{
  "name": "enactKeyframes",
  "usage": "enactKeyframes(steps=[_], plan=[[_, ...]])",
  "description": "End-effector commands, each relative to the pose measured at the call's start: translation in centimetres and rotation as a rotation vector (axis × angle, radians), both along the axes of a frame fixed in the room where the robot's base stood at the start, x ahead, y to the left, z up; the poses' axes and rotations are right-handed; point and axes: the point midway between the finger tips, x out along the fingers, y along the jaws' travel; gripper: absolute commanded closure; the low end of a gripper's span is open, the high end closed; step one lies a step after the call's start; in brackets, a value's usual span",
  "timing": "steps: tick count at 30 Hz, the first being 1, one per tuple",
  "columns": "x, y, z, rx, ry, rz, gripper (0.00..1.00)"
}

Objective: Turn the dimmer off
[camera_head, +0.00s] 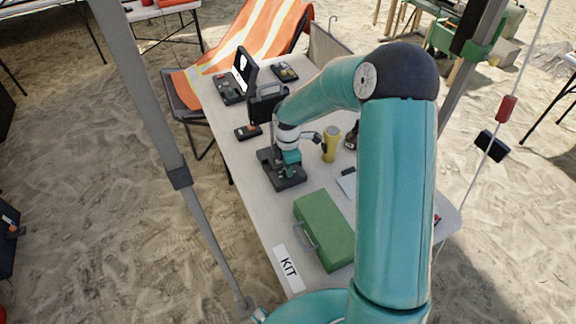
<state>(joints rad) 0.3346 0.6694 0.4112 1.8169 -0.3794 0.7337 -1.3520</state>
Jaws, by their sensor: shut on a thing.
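My gripper (292,158) is at the end of my teal arm, low over a black-based device (286,181) near the middle of the table. The device looks like a microscope, with a wide dark base. My gripper is shut on a small part of it, but my wrist and the small scale hide which part. I cannot make out a dimmer for certain, nor its setting. A small black box with an orange top (248,132) lies on the table left of my wrist.
A grey tent pole (177,170) stands left. An orange striped deck chair (255,38) is behind.

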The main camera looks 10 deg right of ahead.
Motion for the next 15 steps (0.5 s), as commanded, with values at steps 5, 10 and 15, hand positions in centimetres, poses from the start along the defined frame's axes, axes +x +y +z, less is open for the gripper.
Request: enactKeyframes(steps=[5,10,15], plan=[[0.08,-0.05,0.09,0.0,-0.003,0.165,0.98],[0.07,-0.07,0.07,0.0,-0.002,0.326,0.98],[0.06,-0.06,0.05,0.0,-0.002,0.482,0.98]])
